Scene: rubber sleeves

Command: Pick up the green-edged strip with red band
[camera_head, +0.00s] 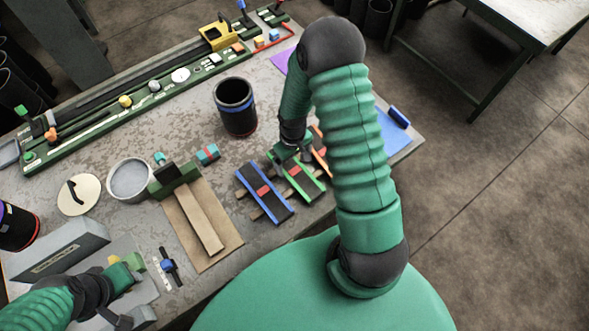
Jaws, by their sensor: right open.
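The green-edged strip with a red band (305,184) lies on the table among similar strips, tilted in the picture. Its upper end is partly hidden by my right gripper. My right gripper (284,157) is open and sits at the strip's upper end, close above it; I cannot tell whether it touches. A blue-edged strip with a red band (257,199) lies to its left. An orange-edged strip (321,158) lies to its right, partly behind my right arm. My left gripper (127,275) is at the lower left, away from the strips; its fingers are unclear.
A black cup with a blue band (235,108) stands behind the strips. A brown board with a wooden bar (207,240) lies to their left. A grey bowl (130,181) and a long green rail assembly (150,95) are farther back. The table's front edge is close below the strips.

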